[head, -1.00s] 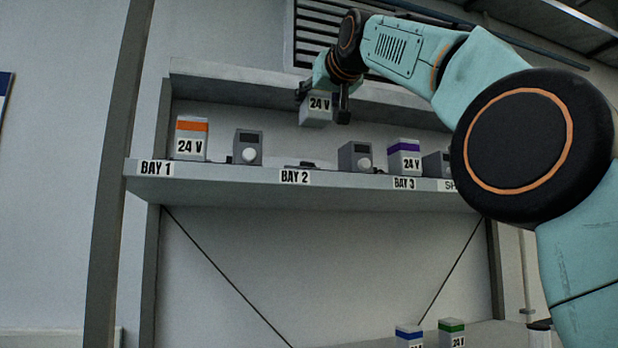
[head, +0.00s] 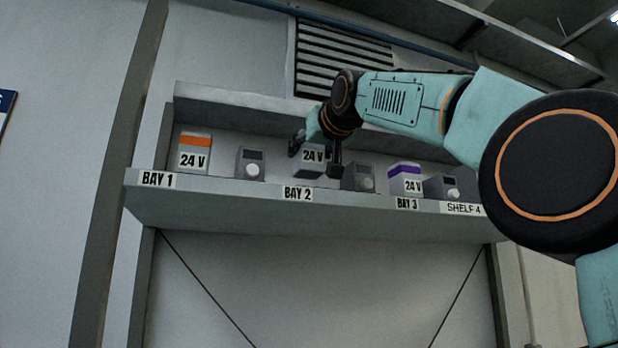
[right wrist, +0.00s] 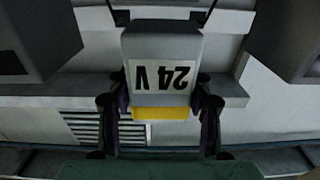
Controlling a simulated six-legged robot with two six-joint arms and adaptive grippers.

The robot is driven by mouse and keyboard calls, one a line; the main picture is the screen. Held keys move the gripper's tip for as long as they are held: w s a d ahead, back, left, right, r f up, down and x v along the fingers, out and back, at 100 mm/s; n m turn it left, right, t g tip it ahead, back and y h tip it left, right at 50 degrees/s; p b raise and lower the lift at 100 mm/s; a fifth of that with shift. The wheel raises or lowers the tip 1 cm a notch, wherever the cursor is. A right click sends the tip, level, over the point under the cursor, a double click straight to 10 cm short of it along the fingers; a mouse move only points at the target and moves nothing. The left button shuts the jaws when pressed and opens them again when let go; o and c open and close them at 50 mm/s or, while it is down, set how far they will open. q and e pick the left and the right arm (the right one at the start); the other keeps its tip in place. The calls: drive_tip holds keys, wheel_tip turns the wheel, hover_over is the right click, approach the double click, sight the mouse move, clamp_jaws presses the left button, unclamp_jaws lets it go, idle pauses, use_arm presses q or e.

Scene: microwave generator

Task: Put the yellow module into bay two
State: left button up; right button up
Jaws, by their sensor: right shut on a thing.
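The yellow module is a grey box with a 24 V label (head: 313,157) and a yellow band (right wrist: 160,113) that shows in the right wrist view. My right gripper (head: 316,160) is shut on it, one finger on each side. The module is upright at bay two, behind the BAY 2 label (head: 297,194) on the shelf edge. Its base is at or just above the shelf; I cannot tell whether it touches. The gripper hides its yellow band in the head view. My left gripper is not in view.
An orange-banded module (head: 194,153) stands in bay one and a purple-banded module (head: 405,179) in bay three. Grey devices with round knobs stand at left (head: 250,164) and close at right (head: 358,177) of the held module. The shelf (head: 240,210) has a back wall.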

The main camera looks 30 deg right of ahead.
wheel_tip(320, 180, down, 3)
drive_tip(key=shift+s+d+f+b, duration=0.15)
drive_tip(key=shift+b, duration=0.9)
drive_tip(key=shift+s+d+f, duration=0.2)
drive_tip(key=shift+s+d, duration=0.05)
drive_tip(key=shift+s, duration=0.15)
drive_tip(key=shift+w+a, duration=0.3)
drive_tip(key=shift+w, duration=0.15)
drive_tip(key=o, duration=0.9)
drive_tip(key=shift+w+a+f, duration=0.1)
drive_tip(key=shift+w+f, duration=0.1)
drive_tip(key=shift+f, duration=0.05)
drive_tip(key=shift+o, duration=1.4)
drive_tip(key=shift+s+r, duration=0.1)
drive_tip(key=shift+s, duration=0.1)
drive_tip(key=shift+o, duration=0.8)
drive_tip(key=shift+s+d, duration=0.3)
drive_tip(key=shift+s, duration=0.05)
drive_tip(key=shift+w+a, duration=0.15)
drive_tip(key=shift+w, duration=0.15)
drive_tip(key=shift+w+a, duration=0.1)
drive_tip(key=shift+s+b, duration=0.2)
drive_tip(key=shift+b, duration=0.4)
drive_tip(key=b+v, duration=0.6)
drive_tip(key=v, duration=0.1)
drive_tip(key=b, duration=0.3)
approach(314, 164)
drive_tip(key=shift+w, duration=0.15)
